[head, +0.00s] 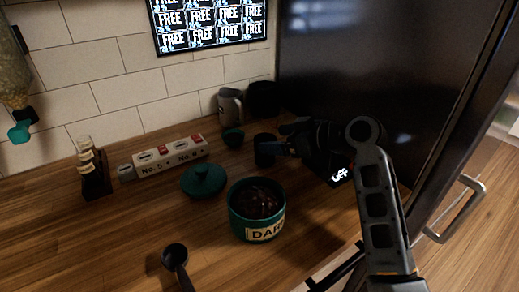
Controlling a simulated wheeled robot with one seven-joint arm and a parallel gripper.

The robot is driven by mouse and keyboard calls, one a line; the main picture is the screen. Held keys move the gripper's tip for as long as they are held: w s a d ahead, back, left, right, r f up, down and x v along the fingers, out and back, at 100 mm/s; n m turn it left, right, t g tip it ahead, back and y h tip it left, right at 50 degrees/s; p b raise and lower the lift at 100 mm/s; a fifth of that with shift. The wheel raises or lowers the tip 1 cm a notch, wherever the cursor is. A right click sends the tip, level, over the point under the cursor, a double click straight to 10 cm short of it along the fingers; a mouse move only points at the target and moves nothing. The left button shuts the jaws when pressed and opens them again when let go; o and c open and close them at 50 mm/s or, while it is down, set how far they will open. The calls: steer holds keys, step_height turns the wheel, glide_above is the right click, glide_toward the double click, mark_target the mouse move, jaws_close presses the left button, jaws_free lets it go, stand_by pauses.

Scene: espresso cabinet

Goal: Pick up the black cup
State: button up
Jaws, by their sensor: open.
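A small dark cup (264,150), black or nearly so, stands upright on the wooden counter (120,225), behind the green jar. My gripper (281,149) comes in from the right with its fingertips close to the cup's right side. It is open. I cannot tell whether a finger touches the cup or reaches past it. The dark gripper body blends into the shadow and hides the counter to the right of the cup.
A green jar (241,222) of dark beans stands in front, its lid (203,181) beside it. A small teal cup (233,138), a grey mug (230,105) and a black object (263,99) stand behind. A numbered box (171,159) lies left. A dark cabinet (375,75) bounds the right.

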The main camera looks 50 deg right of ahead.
mark_target(257, 140)
steer(key=x, duration=0.2)
steer(key=p+x, duration=0.1)
steer(key=x, duration=0.3)
steer(key=shift+s+a, duration=0.1)
steer(key=shift+a, duration=0.2)
steer(key=shift+f, duration=0.1)
steer(key=c, duration=1.1)
steer(key=shift+c, duration=0.2)
